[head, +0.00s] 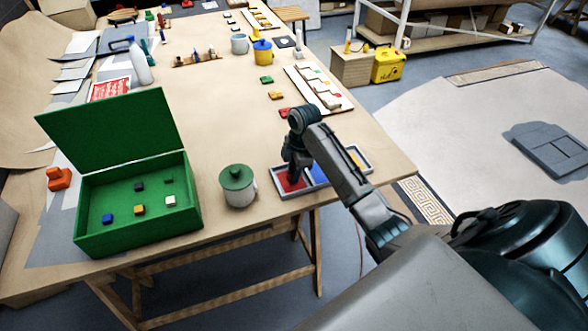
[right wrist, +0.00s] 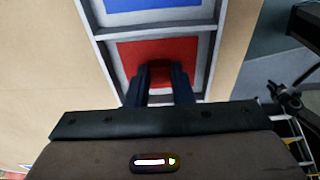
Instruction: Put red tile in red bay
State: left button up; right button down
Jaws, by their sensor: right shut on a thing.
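My right gripper (head: 293,180) reaches down over the red bay (head: 284,187) at the left end of the sorting tray (head: 318,187). In the right wrist view the fingers (right wrist: 159,88) are shut on a dark red piece, the red tile (right wrist: 159,72), which sits over the red bay (right wrist: 135,51). I cannot tell whether the tile touches the bay floor. In the head view the gripper hides the tile. The blue bay (head: 319,174) lies beside the red one, with a yellow bay further right. My left gripper is out of view.
An open green box (head: 189,213) with several small tiles stands left, and a green-lidded pot (head: 238,187) stands between it and the tray. Another red tile (head: 285,112) lies behind the arm. A mosaic panel (head: 318,90) lies at the table's right edge.

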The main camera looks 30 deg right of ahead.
jog(key=shift+f, duration=0.1)
jog(key=c, duration=1.3)
grip_release()
jog(key=r, duration=0.1)
jog(key=r+b, duration=0.1)
jog(key=r, duration=0.1)
jog(key=r+b, duration=0.1)
jog(key=shift+d+r, duration=0.25)
jog(key=shift+d, duration=0.1)
jog(key=r+p, duration=0.4)
jog(key=r, duration=0.1)
jog(key=d+r+p, duration=0.1)
jog(key=r+p, duration=0.1)
jog(key=p, duration=0.1)
jog(key=shift+s+r, duration=0.15)
jog(key=shift+r, duration=0.15)
